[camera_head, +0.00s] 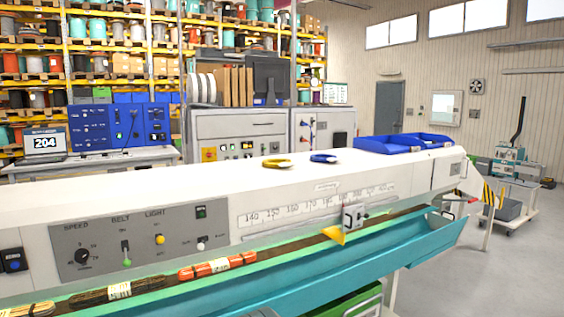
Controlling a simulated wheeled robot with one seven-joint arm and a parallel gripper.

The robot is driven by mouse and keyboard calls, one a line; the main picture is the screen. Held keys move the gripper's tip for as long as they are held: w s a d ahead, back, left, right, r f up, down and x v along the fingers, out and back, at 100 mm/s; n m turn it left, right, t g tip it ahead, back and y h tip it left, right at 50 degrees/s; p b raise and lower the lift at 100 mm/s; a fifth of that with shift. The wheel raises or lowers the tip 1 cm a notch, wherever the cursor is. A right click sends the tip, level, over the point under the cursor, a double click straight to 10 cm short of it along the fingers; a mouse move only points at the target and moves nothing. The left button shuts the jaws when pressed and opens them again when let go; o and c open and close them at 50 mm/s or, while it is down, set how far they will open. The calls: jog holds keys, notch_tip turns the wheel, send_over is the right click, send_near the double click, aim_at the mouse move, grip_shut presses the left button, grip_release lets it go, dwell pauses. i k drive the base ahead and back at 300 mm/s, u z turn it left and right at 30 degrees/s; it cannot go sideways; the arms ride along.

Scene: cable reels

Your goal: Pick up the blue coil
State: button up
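The blue coil (324,158) is a small ring lying flat on the white top of the long machine (120,196), right of the picture's middle. A yellow coil (277,163) lies just to its left, with a small gap between them. My gripper is not in view, so its distance from the coil and its state do not show.
Blue bins (390,145) stand on the machine top to the right. Below the panel, a belt trough holds an orange bundle (217,266) and other bundles. A grey cabinet (240,135) and reel shelves stand behind. Open floor (520,260) lies at the right.

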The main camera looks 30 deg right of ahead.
aim_at(326, 159)
jog(key=z, duration=0.9)
jog(key=k, duration=1.15)
jog(key=z, duration=1.15)
jog(key=i, duration=2.3)
jog(key=u, duration=1)
jog(key=i, duration=1.95)
jog(key=u, duration=0.65)
